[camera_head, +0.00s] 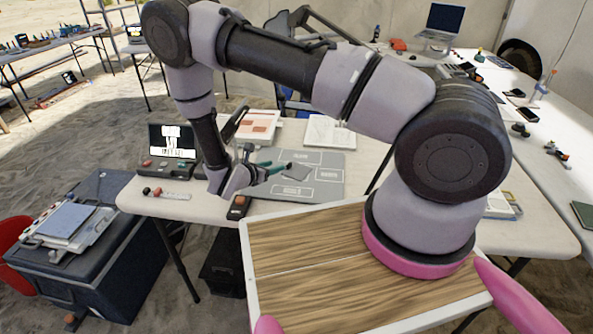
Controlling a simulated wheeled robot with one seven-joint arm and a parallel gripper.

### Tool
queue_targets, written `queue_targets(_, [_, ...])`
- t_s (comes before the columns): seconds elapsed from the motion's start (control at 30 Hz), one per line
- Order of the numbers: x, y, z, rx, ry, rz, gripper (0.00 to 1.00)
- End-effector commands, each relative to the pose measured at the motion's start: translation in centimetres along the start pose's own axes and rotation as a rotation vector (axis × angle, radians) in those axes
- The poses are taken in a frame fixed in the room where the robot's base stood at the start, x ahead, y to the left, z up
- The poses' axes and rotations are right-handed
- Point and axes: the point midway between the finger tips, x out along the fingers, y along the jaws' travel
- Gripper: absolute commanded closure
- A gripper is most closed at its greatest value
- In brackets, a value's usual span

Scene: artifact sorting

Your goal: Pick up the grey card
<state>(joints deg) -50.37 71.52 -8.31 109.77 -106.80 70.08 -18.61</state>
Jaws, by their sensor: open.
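A small grey card (297,171) lies on, or just above, the grey sorting mat (335,160), which has labelled outlined boxes. The card is small in this view, and I cannot tell its exact height over the mat. My gripper (274,168), with dark green fingers, is open over the left part of the mat. Its fingertips are close to the card's left side. I cannot tell whether they touch it.
A dark device with a lit screen (172,142) stands left of the mat. An orange-and-black object (238,207) lies at the table's front edge. Papers (330,131) lie behind the mat. My wooden-topped base is in front. A dark case (88,258) stands at lower left.

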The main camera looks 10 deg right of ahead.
Motion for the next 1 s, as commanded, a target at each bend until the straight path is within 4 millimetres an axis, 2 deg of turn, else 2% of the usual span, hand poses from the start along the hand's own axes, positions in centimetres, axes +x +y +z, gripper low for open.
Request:
queue_targets(0.2, [3.5, -0.1, 0.0, 0.003, 0.0, -0.004, 0.53])
queue_targets(0.43, [5.3, -0.3, -0.3, 0.002, 0.001, -0.004, 0.53])
queue_targets(0.7, [9.2, -0.5, -0.7, 0.005, 0.001, -0.005, 0.53])
queue_targets(0.93, [9.5, -0.4, -0.7, 0.004, 0.001, -0.003, 0.53])
queue_targets(0.97, [9.5, -0.4, -0.7, 0.004, 0.001, -0.003, 0.56])
queue_targets(1.0, [9.5, -0.4, -0.7, 0.004, 0.001, -0.003, 0.72])
